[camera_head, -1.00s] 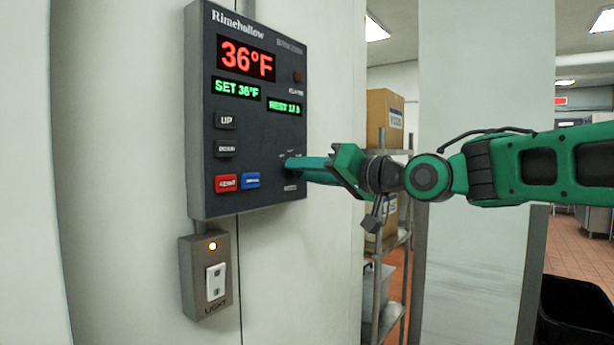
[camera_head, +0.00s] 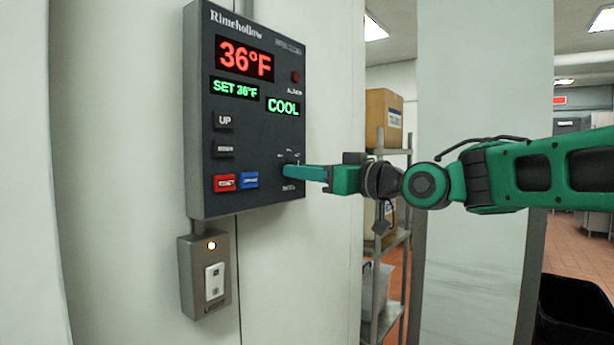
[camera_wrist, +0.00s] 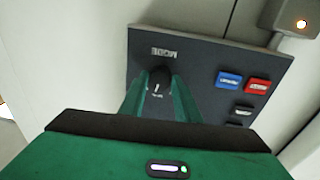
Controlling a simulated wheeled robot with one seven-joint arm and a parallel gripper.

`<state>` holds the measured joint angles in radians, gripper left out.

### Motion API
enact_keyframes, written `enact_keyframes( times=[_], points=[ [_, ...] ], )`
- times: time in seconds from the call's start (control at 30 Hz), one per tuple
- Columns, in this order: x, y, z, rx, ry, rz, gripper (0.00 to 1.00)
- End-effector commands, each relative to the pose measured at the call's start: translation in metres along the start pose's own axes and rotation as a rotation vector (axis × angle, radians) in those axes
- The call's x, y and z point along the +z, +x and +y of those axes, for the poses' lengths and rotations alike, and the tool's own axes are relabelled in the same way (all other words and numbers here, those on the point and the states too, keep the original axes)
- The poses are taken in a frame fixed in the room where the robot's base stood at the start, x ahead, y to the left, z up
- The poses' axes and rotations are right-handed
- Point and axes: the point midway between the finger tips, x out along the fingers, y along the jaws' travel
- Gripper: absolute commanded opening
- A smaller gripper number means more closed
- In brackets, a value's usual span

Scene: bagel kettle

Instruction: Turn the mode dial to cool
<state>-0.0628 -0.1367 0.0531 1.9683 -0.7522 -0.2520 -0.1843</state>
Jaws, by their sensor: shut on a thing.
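The dark control panel (camera_head: 250,50) is on the pale wall at the left in the head view. It reads 36°F in red, SET 36°F in green, and COOL on the lower green display (camera_head: 283,107). The mode dial (camera_wrist: 159,79) is a dark knob below the word MODE in the wrist view. My gripper (camera_head: 288,171) reaches in from the right, with its green fingers shut on the dial at the panel's lower right. In the head view the fingers mostly hide the dial.
Red (camera_head: 225,182) and blue (camera_head: 249,180) buttons sit left of the dial, below the UP button (camera_head: 224,121). A grey light switch box (camera_head: 205,275) hangs under the panel. A shelf with boxes (camera_head: 384,118) stands behind my arm, and a black bin (camera_head: 575,310) is at the lower right.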

Motion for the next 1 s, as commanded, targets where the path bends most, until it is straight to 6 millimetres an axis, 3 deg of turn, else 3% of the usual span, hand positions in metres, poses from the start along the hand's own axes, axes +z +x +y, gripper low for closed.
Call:
enact_keyframes(
  times=[0.33, 0.9, 0.93, 1.0],
  points=[
    [-0.0007, 0.0006, 0.0024, -0.003, -0.161, 0.013, 0.07],
    [-0.0012, 0.0005, 0.0021, -0.005, -0.195, 0.017, 0.07],
    [-0.0012, 0.0005, 0.0021, -0.005, -0.195, 0.017, 0.34],
    [-0.001, 0.0004, 0.0019, -0.006, -0.195, 0.016, 0.48]
  ],
)
